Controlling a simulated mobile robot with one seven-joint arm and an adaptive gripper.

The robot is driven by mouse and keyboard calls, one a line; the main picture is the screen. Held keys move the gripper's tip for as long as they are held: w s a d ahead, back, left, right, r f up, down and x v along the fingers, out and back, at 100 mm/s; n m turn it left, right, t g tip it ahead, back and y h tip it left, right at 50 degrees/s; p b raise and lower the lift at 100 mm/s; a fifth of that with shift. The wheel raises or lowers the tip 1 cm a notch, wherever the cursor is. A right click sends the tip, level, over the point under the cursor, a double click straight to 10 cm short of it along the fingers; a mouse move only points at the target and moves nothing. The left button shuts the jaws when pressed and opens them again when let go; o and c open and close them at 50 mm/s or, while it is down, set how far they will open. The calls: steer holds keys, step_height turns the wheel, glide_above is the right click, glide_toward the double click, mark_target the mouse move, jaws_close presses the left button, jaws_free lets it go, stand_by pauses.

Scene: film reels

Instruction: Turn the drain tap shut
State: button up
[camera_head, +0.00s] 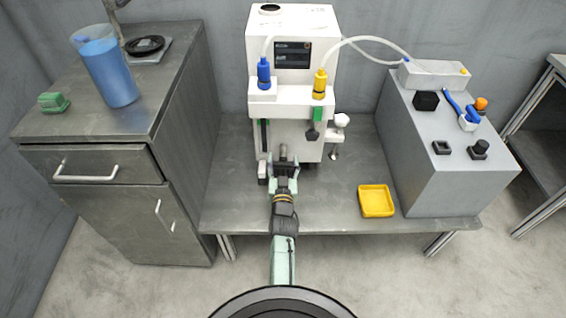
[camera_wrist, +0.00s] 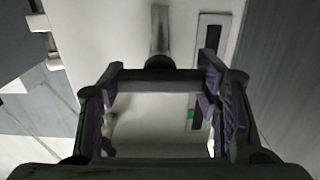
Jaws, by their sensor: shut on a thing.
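The drain tap (camera_head: 283,150) is a small metal and dark fitting low on the front of the white machine (camera_head: 322,22). In the wrist view, the tap (camera_wrist: 160,66) shows as a dark crossbar with a grey metal stem above it. My gripper (camera_head: 284,167) reaches the tap from the front. In the wrist view my gripper (camera_wrist: 161,80) has its two purple-padded fingers wide apart, one at each end of the dark bar, shut on it. My fingers hide part of the tap in the head view.
A yellow tray (camera_head: 376,201) lies right of my arm on the metal bench (camera_head: 325,215). A grey box (camera_head: 440,180) with small fittings stands further right. A cabinet (camera_head: 90,135) holding a blue jug (camera_head: 108,72) stands left. The bench between arm and tray is clear.

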steer(key=o, duration=1.2)
steer(key=shift+c, duration=0.2)
steer(key=s, duration=0.7)
steer(key=shift+s, duration=0.25)
